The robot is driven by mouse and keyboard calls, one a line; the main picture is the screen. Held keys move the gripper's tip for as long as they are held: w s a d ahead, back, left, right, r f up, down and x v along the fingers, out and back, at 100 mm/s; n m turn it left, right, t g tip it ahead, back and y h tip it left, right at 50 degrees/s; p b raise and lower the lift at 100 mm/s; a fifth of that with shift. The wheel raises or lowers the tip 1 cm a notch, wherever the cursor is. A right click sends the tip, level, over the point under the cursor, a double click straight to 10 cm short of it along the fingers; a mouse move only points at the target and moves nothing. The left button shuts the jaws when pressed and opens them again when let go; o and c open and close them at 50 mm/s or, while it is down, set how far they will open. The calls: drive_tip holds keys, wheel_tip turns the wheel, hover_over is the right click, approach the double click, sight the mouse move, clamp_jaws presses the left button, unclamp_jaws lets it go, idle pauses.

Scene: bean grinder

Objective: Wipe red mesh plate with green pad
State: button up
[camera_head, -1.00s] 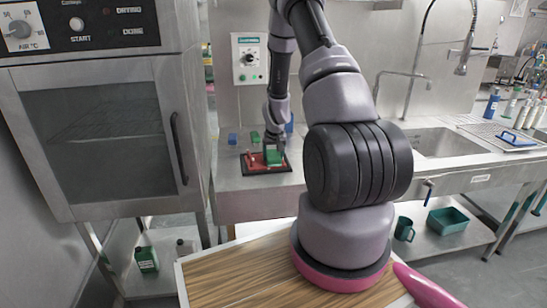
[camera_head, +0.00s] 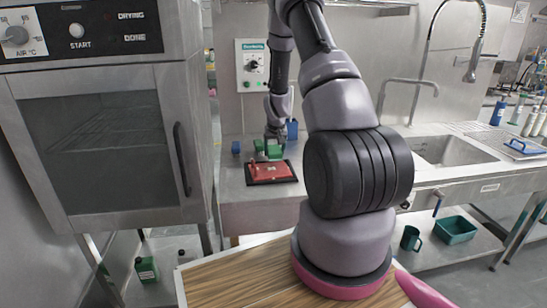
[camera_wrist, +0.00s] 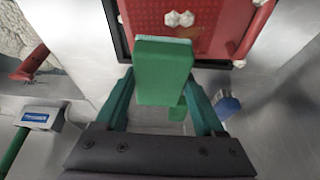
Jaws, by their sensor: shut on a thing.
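The red mesh plate (camera_head: 270,170) lies in a black-edged tray (camera_head: 289,179) on the steel counter. In the wrist view the plate (camera_wrist: 220,30) is at the top, with small white lumps (camera_wrist: 180,18) on it. My gripper (camera_head: 274,136) is at the plate's far edge. In the wrist view its teal fingers (camera_wrist: 163,100) are shut on the green pad (camera_wrist: 163,72). The pad's tip overlaps the plate's edge in that view; I cannot tell whether they touch. The pad also shows in the head view (camera_head: 275,150).
A blue block (camera_head: 236,147) and another green item (camera_head: 258,146) stand behind the plate. A steel oven (camera_head: 110,120) is close on the left. A sink (camera_head: 440,150) is on the right. A blue item (camera_wrist: 228,105) is beside my right finger in the wrist view.

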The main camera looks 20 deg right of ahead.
drive_tip(key=shift+r, duration=2.45)
